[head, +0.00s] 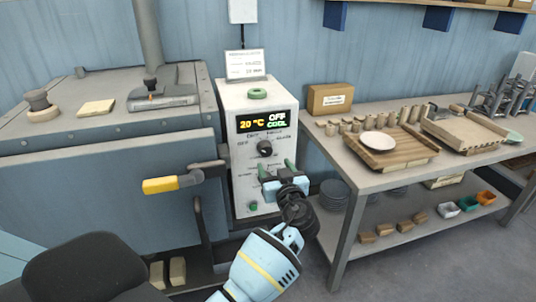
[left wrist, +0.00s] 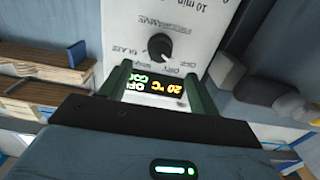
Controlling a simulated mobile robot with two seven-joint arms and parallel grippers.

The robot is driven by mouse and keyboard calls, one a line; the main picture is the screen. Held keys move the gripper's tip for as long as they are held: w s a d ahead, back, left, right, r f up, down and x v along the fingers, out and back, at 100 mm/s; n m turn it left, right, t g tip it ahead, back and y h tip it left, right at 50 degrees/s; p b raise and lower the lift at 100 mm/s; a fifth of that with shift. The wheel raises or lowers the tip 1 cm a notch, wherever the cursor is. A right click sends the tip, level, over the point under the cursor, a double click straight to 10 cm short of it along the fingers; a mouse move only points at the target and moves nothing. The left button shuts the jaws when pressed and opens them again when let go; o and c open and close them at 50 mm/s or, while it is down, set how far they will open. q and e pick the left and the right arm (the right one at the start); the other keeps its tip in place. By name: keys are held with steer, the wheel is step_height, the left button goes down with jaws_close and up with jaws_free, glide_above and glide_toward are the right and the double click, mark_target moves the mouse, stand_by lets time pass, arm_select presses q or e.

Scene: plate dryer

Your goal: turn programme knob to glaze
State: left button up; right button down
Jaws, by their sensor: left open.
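The programme knob (head: 264,148) is a round black knob on the white control box (head: 232,165), under the display (head: 262,122). The display reads 20 °C, OFF and COOL. The knob also shows in the left wrist view (left wrist: 160,46), upside down, with OFF, DRY and GLAZE printed around it. I cannot tell surely which mark it points to. My left gripper (head: 277,167) is open, its two green fingers apart with nothing between them. In the head view it is in front of the box, just below the knob, and covers part of the lower panel. My right gripper is not in view.
A black lever with a yellow handle (head: 160,185) sticks out left of the box. A green button (head: 253,207) is low on the panel. A workbench (head: 375,178) with a white plate (head: 378,141) and boards stands to the right.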

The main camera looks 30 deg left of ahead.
mark_target(267, 152)
arm_select(q)
steer(key=shift+p+x, duration=0.45)
steer(key=shift+x, duration=3.45)
steer(key=shift+f, duration=0.1)
steer(key=c, duration=1)
